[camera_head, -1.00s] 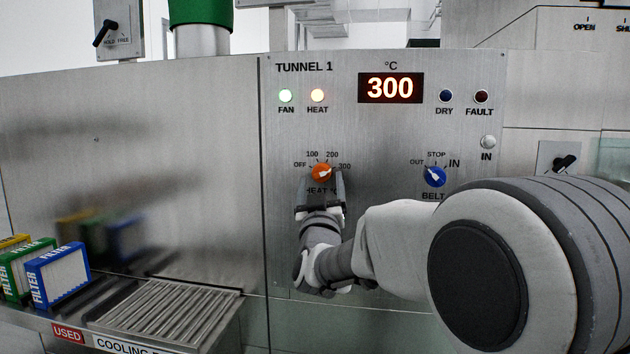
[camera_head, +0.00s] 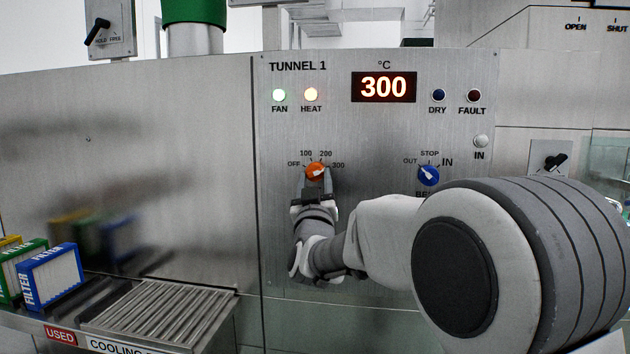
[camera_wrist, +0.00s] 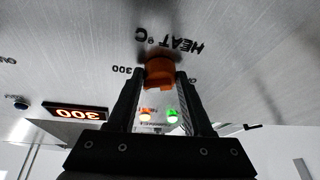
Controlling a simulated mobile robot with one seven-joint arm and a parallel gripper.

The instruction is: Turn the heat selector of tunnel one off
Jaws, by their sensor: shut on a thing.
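The orange heat selector knob (camera_head: 316,171) is on the Tunnel 1 panel (camera_head: 380,135), inside a scale marked OFF, 100, 200 and 300. Its white pointer aims up and right, toward the 300 side. The display (camera_head: 384,87) reads 300. The green FAN lamp (camera_head: 279,95) and the HEAT lamp (camera_head: 311,94) are lit. My gripper (camera_head: 315,183) is at the knob from below, its fingers on either side. In the wrist view the knob (camera_wrist: 159,72) sits between the two fingertips (camera_wrist: 160,80). The fingers hide part of the lower label.
The blue BELT knob (camera_head: 428,175) is to the right of the heat selector, just above my arm. Filter boxes (camera_head: 50,278) and a roller rack (camera_head: 165,308) are at lower left. The panel around the heat selector is otherwise flat.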

